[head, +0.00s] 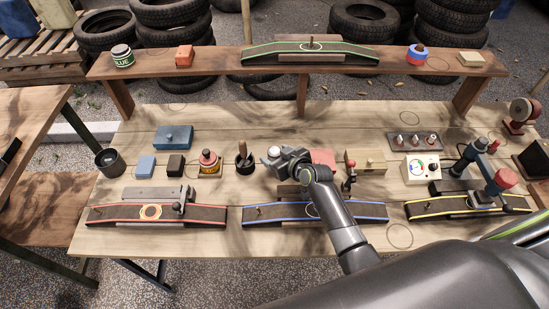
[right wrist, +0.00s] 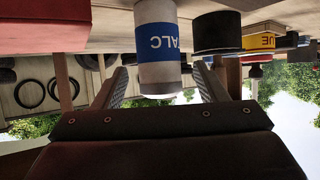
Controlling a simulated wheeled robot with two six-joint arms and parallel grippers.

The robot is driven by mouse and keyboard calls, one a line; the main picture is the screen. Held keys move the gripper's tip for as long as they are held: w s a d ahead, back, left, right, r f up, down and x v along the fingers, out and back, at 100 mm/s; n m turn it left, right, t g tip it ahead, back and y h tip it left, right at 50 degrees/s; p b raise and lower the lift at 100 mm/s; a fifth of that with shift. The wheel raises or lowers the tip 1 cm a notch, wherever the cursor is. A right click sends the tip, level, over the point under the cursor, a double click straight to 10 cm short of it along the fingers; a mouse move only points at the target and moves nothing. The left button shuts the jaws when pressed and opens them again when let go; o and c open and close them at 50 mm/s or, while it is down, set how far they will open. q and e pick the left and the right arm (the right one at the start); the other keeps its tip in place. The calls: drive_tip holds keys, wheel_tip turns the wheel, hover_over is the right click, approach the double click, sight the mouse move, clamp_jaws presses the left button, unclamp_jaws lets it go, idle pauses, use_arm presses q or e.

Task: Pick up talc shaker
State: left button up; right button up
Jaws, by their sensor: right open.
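The talc shaker (right wrist: 157,45), white with a blue band reading TALC, shows upside down in the right wrist view, between the two fingers of my right gripper (right wrist: 161,72). The fingers are open, with a visible gap on each side of the shaker. In the head view my right gripper (head: 285,158) is low over the middle of the bench, and only the shaker's pale top (head: 273,151) shows beside it; the rest is hidden. My left gripper is not in view.
A dark cup with a brush (head: 244,161) stands just left of the shaker, and a red block (head: 322,157) just right. A yellow and red tin (head: 209,160) is further left. The blue-edged tyre strip (head: 270,213) lies in front. A raised shelf (head: 215,67) runs behind.

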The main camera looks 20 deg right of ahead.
drive_tip(key=c, duration=1.1)
drive_tip(key=shift+c, duration=0.2)
drive_tip(key=shift+r, duration=0.1)
